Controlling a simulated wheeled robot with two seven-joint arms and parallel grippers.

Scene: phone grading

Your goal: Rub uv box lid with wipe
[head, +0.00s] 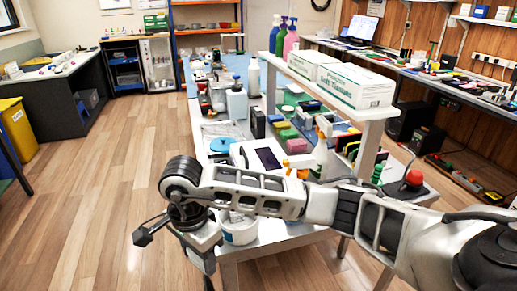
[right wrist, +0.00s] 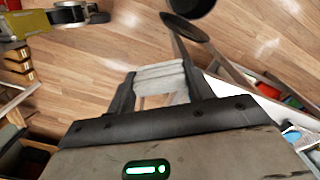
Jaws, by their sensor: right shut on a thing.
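My right gripper (right wrist: 160,88) is shut on a folded white wipe (right wrist: 161,76), which shows between its fingers in the right wrist view. In the head view this gripper (head: 178,243) hangs at the near left corner of the table, over the floor side, and I cannot make out the wipe there. A white box with a dark panel on top (head: 262,156), which may be the uv box, sits on the table beyond my right forearm. Its near side is partly hidden by the arm. The gripper is apart from it. My left gripper is not in view.
The white table (head: 275,241) carries a white tub (head: 239,228) close to my gripper, a spray bottle (head: 323,150), a red button (head: 413,178) and many bottles. A raised shelf with tissue boxes (head: 355,87) stands at its right. Wooden floor (head: 110,190) is clear at left.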

